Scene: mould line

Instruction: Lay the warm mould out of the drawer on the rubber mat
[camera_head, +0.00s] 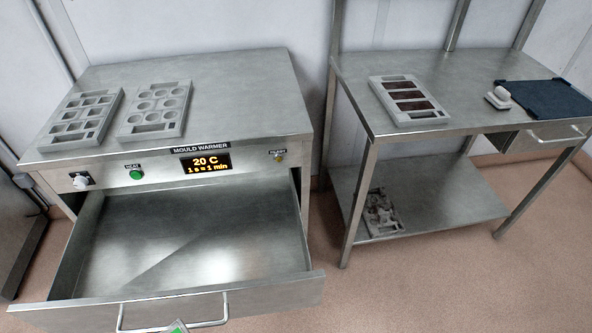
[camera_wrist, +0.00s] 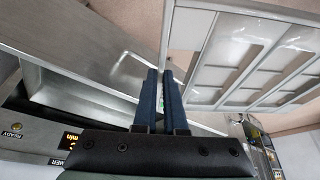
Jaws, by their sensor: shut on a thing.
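The warmer drawer (camera_head: 190,240) is pulled open, and its visible floor is empty. The handle also shows in the wrist view (camera_wrist: 119,62). A grey mould (camera_head: 408,101) with brown-filled cavities lies on the right table. Two pale empty moulds lie on top of the warmer: one with square cavities (camera_head: 66,140), one with round cavities (camera_head: 135,131). The dark blue rubber mat (camera_head: 540,93) lies flat at the table's right end.
The warmer display (camera_head: 206,163) reads 20 C. A small white-topped object (camera_head: 499,97) stands beside the mat. Another mould-like piece (camera_head: 381,213) lies on the lower shelf (camera_head: 440,200). A pale framed structure (camera_wrist: 240,60) fills the wrist view's right side. Floor is free between warmer and table.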

